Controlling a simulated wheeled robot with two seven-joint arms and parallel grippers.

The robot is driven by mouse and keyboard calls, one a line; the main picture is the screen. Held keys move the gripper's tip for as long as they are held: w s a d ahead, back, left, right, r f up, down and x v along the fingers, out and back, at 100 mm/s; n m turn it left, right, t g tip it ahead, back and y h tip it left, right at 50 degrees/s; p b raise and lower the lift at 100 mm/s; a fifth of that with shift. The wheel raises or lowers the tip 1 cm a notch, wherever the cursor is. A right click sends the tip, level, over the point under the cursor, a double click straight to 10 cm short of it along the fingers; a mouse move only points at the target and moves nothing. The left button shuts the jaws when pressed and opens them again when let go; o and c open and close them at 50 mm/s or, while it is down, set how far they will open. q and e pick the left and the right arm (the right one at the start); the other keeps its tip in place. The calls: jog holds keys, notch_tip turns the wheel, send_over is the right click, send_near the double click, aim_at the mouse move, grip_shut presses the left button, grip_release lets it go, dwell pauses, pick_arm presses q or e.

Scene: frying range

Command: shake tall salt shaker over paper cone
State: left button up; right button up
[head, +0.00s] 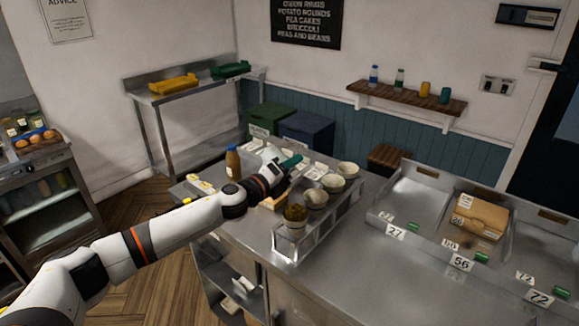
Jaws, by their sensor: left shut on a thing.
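Paper cones stand in a metal rack (283,250). The nearest paper cone (295,228) is filled with greenish-brown food. Further pale cones (333,183) stand behind it, to the right of the gripper. The shaker is left of and behind the farther cones, not over the nearest one. My right gripper is out of view.
A brown bottle (232,163) stands just left of the gripper. Steel trays with number cards and a cardboard box (480,217) lie at the right. Green and blue bins (307,132) stand behind the counter. Bare steel counter (345,250) lies right of the rack.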

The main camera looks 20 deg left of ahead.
pick_arm(q)
notch_tip(320, 180, up, 4)
jog(key=shift+w+a+f, duration=0.1)
jog(key=shift+f, duration=0.05)
notch_tip(320, 180, down, 4)
jog(key=shift+f, duration=0.15)
notch_tip(320, 180, up, 4)
jog(key=shift+r, duration=0.15)
notch_tip(320, 180, down, 4)
jog(key=shift+f, duration=0.15)
jog(key=shift+r, duration=0.2)
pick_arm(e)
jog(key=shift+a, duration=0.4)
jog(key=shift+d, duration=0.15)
